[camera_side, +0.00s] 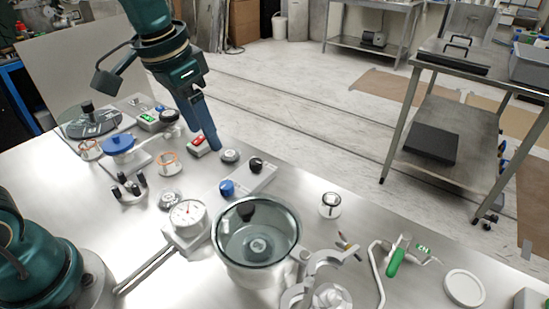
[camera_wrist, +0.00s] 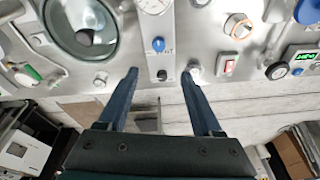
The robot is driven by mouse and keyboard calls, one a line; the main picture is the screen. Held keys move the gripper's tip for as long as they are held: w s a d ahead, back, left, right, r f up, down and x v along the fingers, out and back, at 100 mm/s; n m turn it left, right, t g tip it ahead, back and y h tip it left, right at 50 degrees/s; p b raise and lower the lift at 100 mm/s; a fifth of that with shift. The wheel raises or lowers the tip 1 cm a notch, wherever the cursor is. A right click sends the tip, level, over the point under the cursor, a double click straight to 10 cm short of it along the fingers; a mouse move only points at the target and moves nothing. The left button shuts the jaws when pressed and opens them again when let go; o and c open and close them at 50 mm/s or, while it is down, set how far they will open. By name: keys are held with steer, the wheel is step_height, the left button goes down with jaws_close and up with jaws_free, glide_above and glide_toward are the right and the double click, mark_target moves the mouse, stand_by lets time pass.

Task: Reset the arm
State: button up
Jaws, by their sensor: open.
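My gripper (camera_side: 216,147) hangs over the far edge of the steel bench in the side view, its blue fingers pointing down. In the wrist view my gripper (camera_wrist: 159,76) has its two fingers well apart, with nothing held between them. A small plate with a blue knob (camera_wrist: 158,45) and a black knob (camera_wrist: 162,75) shows between the fingers there. In the side view the blue knob (camera_side: 227,187) and black knob (camera_side: 256,165) stand to the right of the fingers. Whether the fingertips touch anything is hard to tell.
A glass-topped round chamber (camera_side: 258,239) stands mid-bench beside a dial gauge (camera_side: 187,213). A red rocker switch (camera_side: 199,143) and a grey knob (camera_side: 230,156) sit close to the fingers. A green-handled valve (camera_side: 395,262) is at right. Open floor lies beyond the bench.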

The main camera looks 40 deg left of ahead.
steer(key=s+n+t, duration=0.2)
steer(key=s, duration=1)
steer(key=shift+s+a+f+t, duration=0.15)
steer(key=shift+s+f+t, duration=0.1)
steer(key=shift+f+t, duration=0.15)
